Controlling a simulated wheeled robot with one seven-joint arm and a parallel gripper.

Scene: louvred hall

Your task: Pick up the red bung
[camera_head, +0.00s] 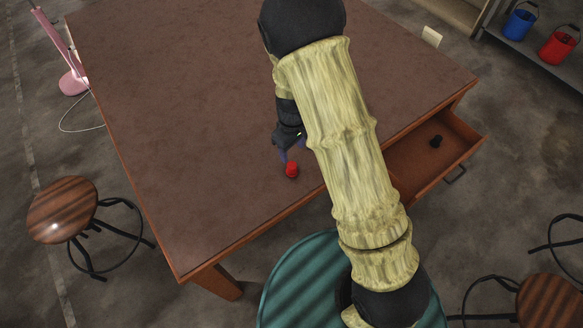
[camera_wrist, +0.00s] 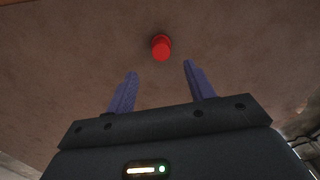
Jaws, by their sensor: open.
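The red bung (camera_head: 291,170) stands on the brown tabletop (camera_head: 190,130) near its front edge. It also shows in the wrist view (camera_wrist: 161,47), ahead of my fingertips and roughly centred between them. My gripper (camera_head: 287,157) is open and empty, its blue fingers just beside and above the bung in the head view. The two fingers show apart in the wrist view (camera_wrist: 160,68). I see no contact between a finger and the bung.
An open drawer (camera_head: 415,172) at the table's front right holds a small black object (camera_head: 436,141). Wooden stools (camera_head: 62,208) stand around. A blue bucket (camera_head: 519,25) and a red bucket (camera_head: 557,47) sit on a shelf. The tabletop left of the bung is clear.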

